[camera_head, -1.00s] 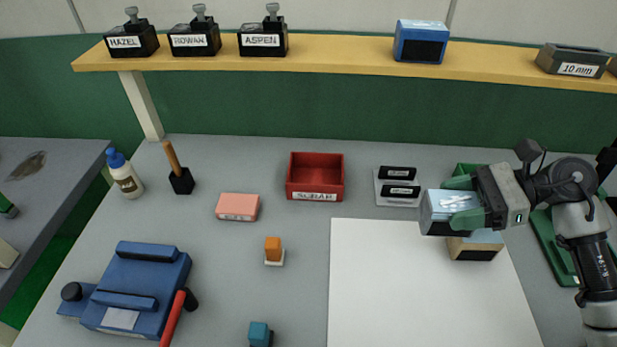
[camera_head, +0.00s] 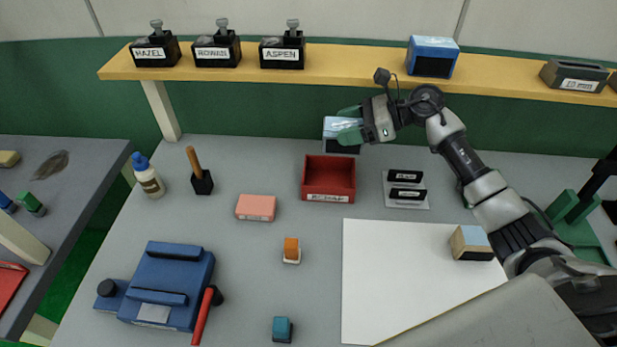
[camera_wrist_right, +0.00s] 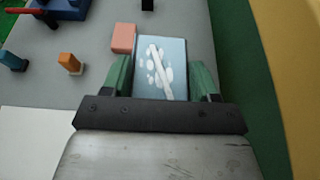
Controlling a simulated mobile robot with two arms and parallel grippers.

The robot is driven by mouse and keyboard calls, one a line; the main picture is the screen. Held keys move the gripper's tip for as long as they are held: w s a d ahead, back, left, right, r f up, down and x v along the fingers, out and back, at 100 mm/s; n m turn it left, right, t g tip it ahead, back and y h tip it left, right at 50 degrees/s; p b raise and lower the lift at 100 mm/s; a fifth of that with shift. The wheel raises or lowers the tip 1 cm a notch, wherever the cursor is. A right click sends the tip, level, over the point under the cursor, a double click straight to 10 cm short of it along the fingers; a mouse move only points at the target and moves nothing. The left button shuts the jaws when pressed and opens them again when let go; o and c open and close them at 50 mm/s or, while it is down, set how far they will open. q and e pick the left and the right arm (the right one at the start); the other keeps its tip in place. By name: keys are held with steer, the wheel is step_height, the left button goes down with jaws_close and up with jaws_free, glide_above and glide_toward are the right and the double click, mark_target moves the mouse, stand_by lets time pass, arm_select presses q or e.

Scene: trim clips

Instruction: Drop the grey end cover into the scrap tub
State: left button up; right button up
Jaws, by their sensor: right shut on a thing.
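My right gripper (camera_head: 350,123) is shut on a pale blue-grey block with white marks on top and a dark front, which I take as the grey end cover (camera_head: 342,147). In the right wrist view the cover (camera_wrist_right: 160,62) sits between the green fingers. The red scrap tub (camera_head: 328,194), with a white label on its front, stands on the bench. The cover is held in the air and appears just above the tub's back edge; I cannot tell whether it is fully over the opening. The tub looks empty where its inside shows. My left gripper is not in view.
Next to the tub are a pink block (camera_head: 255,207) and a grey rack with black labelled pieces (camera_head: 406,190). A wooden block with a blue top (camera_head: 472,243) stands on the white sheet (camera_head: 400,270). A yellow shelf (camera_head: 350,68) runs behind and above.

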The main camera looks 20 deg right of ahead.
steer(key=shift+w+a, duration=0.1)
steer(key=shift+a, duration=0.05)
steer(key=shift+f, duration=0.3)
steer(key=f, duration=0.1)
steer(key=f+b, duration=0.1)
steer(key=f, duration=0.1)
steer(key=shift+w+a+f, duration=0.2)
steer(key=shift+w, duration=0.15)
steer(key=shift+s+d+f+b, duration=0.1)
steer(key=shift+f+b, duration=0.2)
steer(key=shift+f, duration=0.7)
steer(key=o, duration=1.1)
steer(key=shift+c, duration=0.2)
